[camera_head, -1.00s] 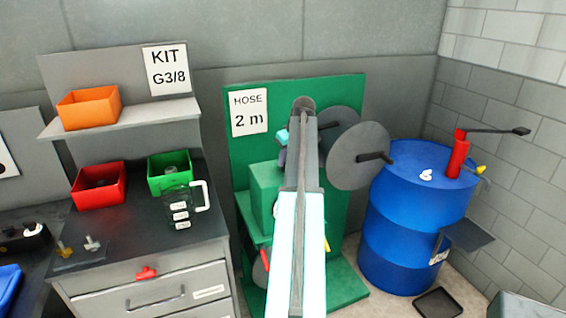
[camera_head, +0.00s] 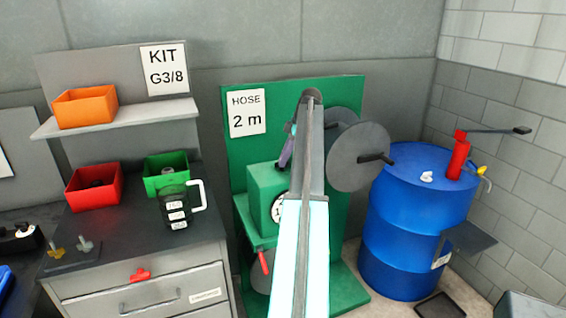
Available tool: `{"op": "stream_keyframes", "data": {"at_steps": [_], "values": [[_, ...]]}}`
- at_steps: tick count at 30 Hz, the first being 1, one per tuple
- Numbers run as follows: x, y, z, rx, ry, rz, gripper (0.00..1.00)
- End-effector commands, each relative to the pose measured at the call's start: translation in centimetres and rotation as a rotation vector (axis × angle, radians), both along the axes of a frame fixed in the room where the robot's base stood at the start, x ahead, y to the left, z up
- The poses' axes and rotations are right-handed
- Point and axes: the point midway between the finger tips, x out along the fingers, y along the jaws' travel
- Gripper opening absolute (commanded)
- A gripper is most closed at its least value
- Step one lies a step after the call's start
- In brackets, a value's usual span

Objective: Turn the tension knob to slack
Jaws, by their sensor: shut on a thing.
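The green hose machine (camera_head: 262,190) stands at the centre, with a box-shaped housing in front of its upright panel. A round white dial (camera_head: 278,207) on the housing is partly covered by my arm. My gripper (camera_head: 283,164) shows only as a small purple-grey piece left of my arm, reaching down to the top of the housing. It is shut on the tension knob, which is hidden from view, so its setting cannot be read. Most of the jaws are hidden too.
Grey reel discs (camera_head: 358,157) with a crank stand just right of my arm. A red lever (camera_head: 264,262) sticks out below the housing. A blue drum (camera_head: 408,235) with a red pump stands at the right. A drawer bench (camera_head: 150,290) with bins is at the left.

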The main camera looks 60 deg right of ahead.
Motion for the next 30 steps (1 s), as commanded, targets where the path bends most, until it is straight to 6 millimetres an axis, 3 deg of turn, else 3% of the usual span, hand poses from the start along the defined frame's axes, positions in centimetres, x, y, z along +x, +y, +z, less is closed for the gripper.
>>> {"op": "stream_keyframes", "data": {"at_steps": [12, 30], "values": [[0.74, -0.21, 0.29, -0.006, -0.011, 0.272, 0.00], [0.45, 0.49, -0.05, -0.005, -0.009, 0.324, 0.00]]}}
